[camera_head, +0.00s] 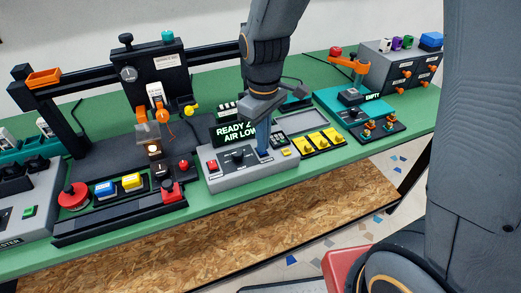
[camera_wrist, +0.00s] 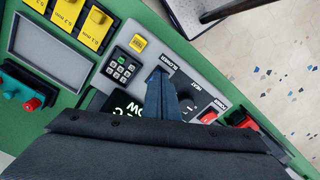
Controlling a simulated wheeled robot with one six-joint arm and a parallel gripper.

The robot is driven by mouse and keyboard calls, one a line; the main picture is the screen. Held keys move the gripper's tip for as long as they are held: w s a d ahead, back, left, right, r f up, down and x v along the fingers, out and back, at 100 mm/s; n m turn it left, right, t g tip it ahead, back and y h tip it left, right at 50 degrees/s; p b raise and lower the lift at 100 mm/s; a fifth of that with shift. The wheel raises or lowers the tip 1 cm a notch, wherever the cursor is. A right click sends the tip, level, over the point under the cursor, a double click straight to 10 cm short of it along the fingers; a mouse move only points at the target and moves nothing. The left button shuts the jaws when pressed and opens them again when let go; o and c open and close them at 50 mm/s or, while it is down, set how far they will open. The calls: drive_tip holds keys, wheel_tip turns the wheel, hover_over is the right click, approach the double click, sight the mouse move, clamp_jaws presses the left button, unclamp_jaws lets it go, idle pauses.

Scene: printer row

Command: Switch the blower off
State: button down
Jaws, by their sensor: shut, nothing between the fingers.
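The grey control box (camera_head: 225,181) stands on the green bench, with a red power switch (camera_head: 212,165) and a black heat knob (camera_head: 237,157). The knob and red switch (camera_wrist: 208,117) also show in the wrist view. The display (camera_head: 236,131) reads "READY" and "AIR LOW". My gripper (camera_head: 263,152) is shut and empty, its blue-grey fingers pointing down at the box right of the knob. In the wrist view my gripper (camera_wrist: 157,74) ends at the BLOWER label (camera_wrist: 173,57). The blower switch itself is hidden by the fingers; I cannot tell its position or whether they touch it.
A keypad (camera_wrist: 121,67) and a yellow button (camera_wrist: 139,42) lie close beside the fingers. Yellow tiles (camera_head: 318,141) and a teal unit (camera_head: 352,108) are to the right.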

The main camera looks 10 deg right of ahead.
drive_tip(key=shift+f, duration=0.4)
wheel_tip(320, 180, up, 7)
drive_tip(key=p, duration=0.6)
idle(0.5)
idle(0.3)
drive_tip(key=s+d+f+m+b, duration=0.1)
drive_tip(key=s+d+m+b, duration=0.1)
drive_tip(key=d, duration=0.4)
drive_tip(key=s+d+m+t+b, duration=0.1)
drive_tip(key=s+d+m+b, duration=0.1)
drive_tip(key=s+d+m, duration=0.3)
drive_tip(key=shift+s+d+f+m, duration=0.35)
drive_tip(key=shift+d+m, duration=0.4)
drive_tip(key=shift+m, duration=0.35)
